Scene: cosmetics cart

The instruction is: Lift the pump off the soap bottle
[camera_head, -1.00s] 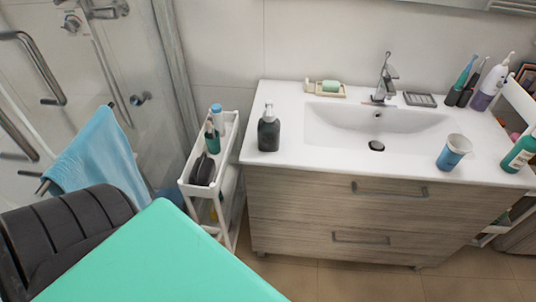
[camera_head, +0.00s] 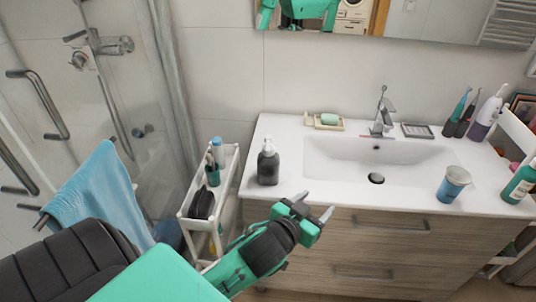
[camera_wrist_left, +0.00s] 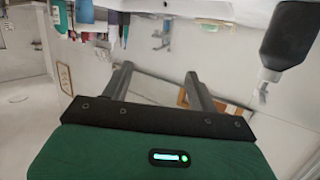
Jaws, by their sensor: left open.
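The soap bottle (camera_head: 268,166) is dark grey with a pump (camera_head: 267,144) on top. It stands upright on the left part of the white sink counter. My left gripper (camera_head: 316,211) is open and empty in front of the counter's front edge, to the right of and nearer than the bottle, not touching it. In the left wrist view the bottle (camera_wrist_left: 291,35) shows upside down at the upper right, with its pump (camera_wrist_left: 266,85) pointing down. The left fingers (camera_wrist_left: 160,85) are spread with nothing between them. My right gripper is not in view.
A white shelf cart (camera_head: 185,214) with bottles stands left of the cabinet. The soap dish (camera_head: 328,127), faucet (camera_head: 383,112), cup (camera_head: 452,184) and green bottle (camera_head: 520,182) are on the counter. A mirror (camera_head: 420,20) hangs behind. The counter around the soap bottle is clear.

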